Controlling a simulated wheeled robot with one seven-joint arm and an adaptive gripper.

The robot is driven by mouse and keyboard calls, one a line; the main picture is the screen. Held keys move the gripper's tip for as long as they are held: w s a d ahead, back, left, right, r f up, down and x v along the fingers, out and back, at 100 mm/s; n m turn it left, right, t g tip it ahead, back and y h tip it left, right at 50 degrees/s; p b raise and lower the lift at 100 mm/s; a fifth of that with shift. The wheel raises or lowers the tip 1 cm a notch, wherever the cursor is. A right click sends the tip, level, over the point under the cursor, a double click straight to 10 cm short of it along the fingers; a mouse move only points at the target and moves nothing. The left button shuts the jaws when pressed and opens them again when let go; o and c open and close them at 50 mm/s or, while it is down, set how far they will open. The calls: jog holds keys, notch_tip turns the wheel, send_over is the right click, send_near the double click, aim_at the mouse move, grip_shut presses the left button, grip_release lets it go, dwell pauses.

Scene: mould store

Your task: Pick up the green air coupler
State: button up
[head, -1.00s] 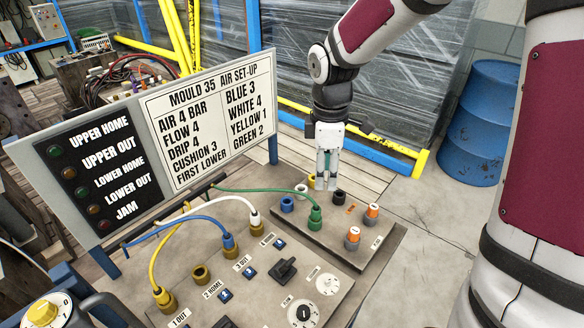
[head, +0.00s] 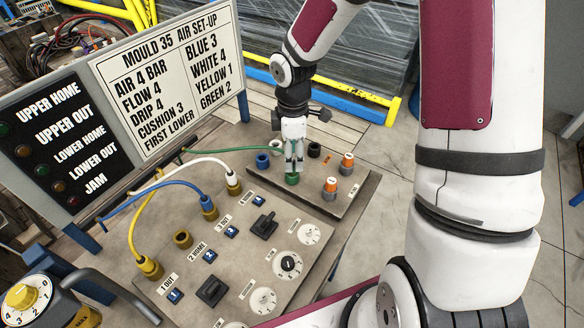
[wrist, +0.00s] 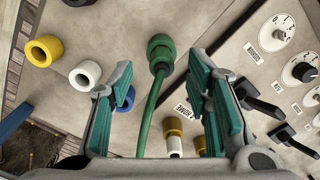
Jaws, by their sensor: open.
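The green air coupler (head: 292,179) stands on the panel's rear section in the head view, with its green hose (head: 233,150) running left. The wrist view shows the coupler (wrist: 161,50) from above, just beyond the fingertips and roughly midway between them. Its hose runs down between the fingers there. My gripper (head: 293,168) is right above the coupler in the head view and partly covers its top. In the wrist view my gripper (wrist: 164,80) is open, with teal pads on both sides and nothing held. I cannot tell whether a finger touches the coupler.
Blue (head: 262,160) and black (head: 314,150) ports stand near the coupler. Two orange-topped knobs (head: 346,162) are to its right. White (head: 233,184), blue (head: 209,208) and yellow (head: 149,267) couplers with hoses are front left. The sign board (head: 165,80) rises behind the panel.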

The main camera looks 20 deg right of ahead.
jog(key=shift+s+a+f, duration=0.1)
jog(key=shift+f, duration=1.7)
grip_shut()
jog(key=shift+r, duration=0.1)
